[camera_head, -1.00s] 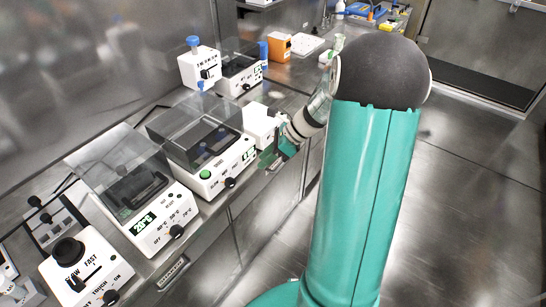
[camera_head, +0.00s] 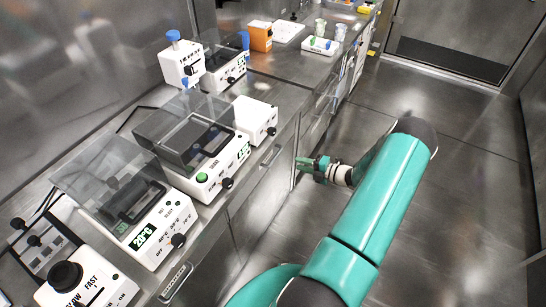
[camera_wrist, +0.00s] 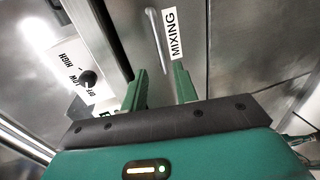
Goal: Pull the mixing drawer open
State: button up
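The mixing drawer (camera_wrist: 190,60) is a grey steel front in the wrist view, with a "MIXING" label (camera_wrist: 173,32) beside its bar handle (camera_wrist: 157,38). The drawer appears closed. My gripper (camera_wrist: 160,78) is open, its two green fingers pointing at the handle. The handle lies beyond the fingertips, and nothing is between them. In the head view my gripper (camera_head: 302,165) is in front of the cabinet fronts, to the right of a handle (camera_head: 271,155), apart from it. The label cannot be read there.
A white box with a knob (camera_head: 255,120) stands on the bench edge above the handle. Lidded lab devices (camera_head: 205,160) line the bench to the left. The floor (camera_head: 450,200) to the right is clear.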

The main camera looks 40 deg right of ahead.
aim_at(276, 156)
jog(key=x, duration=1.2)
jog(key=shift+w+a, duration=0.1)
jog(key=shift+w, duration=0.05)
grip_shut()
